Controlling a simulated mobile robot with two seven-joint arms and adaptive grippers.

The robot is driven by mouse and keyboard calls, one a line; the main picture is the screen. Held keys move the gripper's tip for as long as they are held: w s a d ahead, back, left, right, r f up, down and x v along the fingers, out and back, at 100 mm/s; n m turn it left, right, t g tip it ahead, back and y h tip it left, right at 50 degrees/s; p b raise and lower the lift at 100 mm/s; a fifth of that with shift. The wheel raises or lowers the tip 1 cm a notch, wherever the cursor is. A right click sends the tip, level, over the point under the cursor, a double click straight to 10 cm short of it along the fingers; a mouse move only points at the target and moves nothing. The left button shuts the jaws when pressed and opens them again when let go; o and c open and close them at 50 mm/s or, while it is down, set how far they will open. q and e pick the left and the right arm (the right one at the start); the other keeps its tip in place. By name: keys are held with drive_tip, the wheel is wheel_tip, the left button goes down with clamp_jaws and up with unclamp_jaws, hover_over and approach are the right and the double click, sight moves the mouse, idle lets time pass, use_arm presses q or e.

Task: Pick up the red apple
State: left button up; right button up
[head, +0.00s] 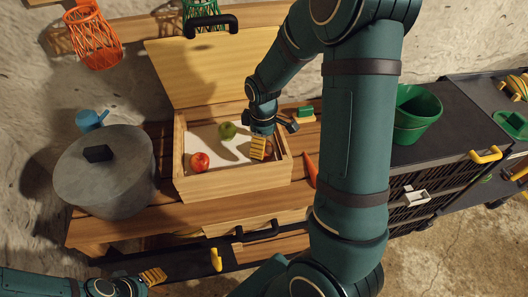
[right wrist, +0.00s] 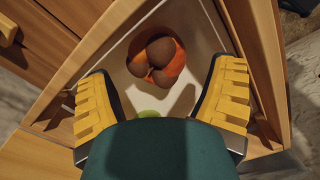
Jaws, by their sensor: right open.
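The red apple (head: 200,161) lies in the front left of an open wooden box (head: 235,185) with a white bottom. A green fruit (head: 228,129) lies farther back in the box; only a green edge (right wrist: 150,113) shows in the right wrist view. My right gripper (head: 262,150) is over the right side of the box, to the right of the red apple and apart from it. Its yellow fingers (right wrist: 165,100) are spread with nothing between them. Beyond them is a rounded orange-red and brown thing (right wrist: 157,60), mostly hidden in the head view. My left gripper (head: 152,276) is low at the left.
The box lid (head: 215,70) stands open behind. A grey pot (head: 105,175) stands left of the box. A carrot (head: 311,168) and a green block (head: 305,113) lie to its right. A green bucket (head: 412,115) stands farther right on a dark cabinet.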

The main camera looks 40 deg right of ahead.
wheel_tip(320, 180, down, 4)
drive_tip(key=shift+d+r+b, duration=0.1)
drive_tip(key=shift+d+b, duration=0.05)
drive_tip(key=shift+b, duration=0.3)
drive_tip(key=c, duration=0.6)
